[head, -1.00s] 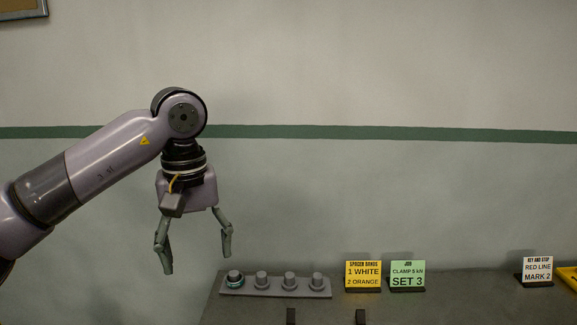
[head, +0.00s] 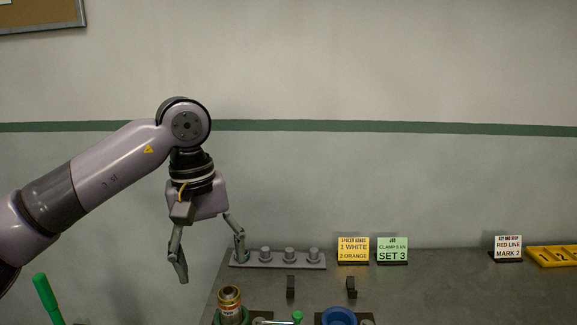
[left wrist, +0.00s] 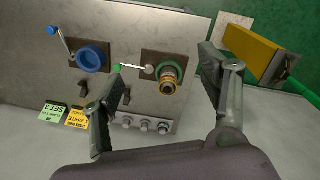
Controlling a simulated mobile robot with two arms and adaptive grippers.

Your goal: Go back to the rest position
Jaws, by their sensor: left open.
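My left gripper (head: 210,262) is open and empty. It hangs fingers down in the head view, at the left end of the bench (head: 450,290). In that view one finger overlaps the left end of the grey peg strip (head: 290,262). The left wrist view shows both fingers (left wrist: 160,105) spread apart with nothing between them but the bench and its fixtures beyond. My right gripper is in neither view.
A green vise with a brass fitting (head: 230,296) and a blue vise (head: 339,316) stand on the bench. Yellow (head: 353,249), green (head: 392,250) and white (head: 508,247) cards stand at the back. A yellow tray (head: 552,257) lies far right. A green handle (head: 47,298) rises at left.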

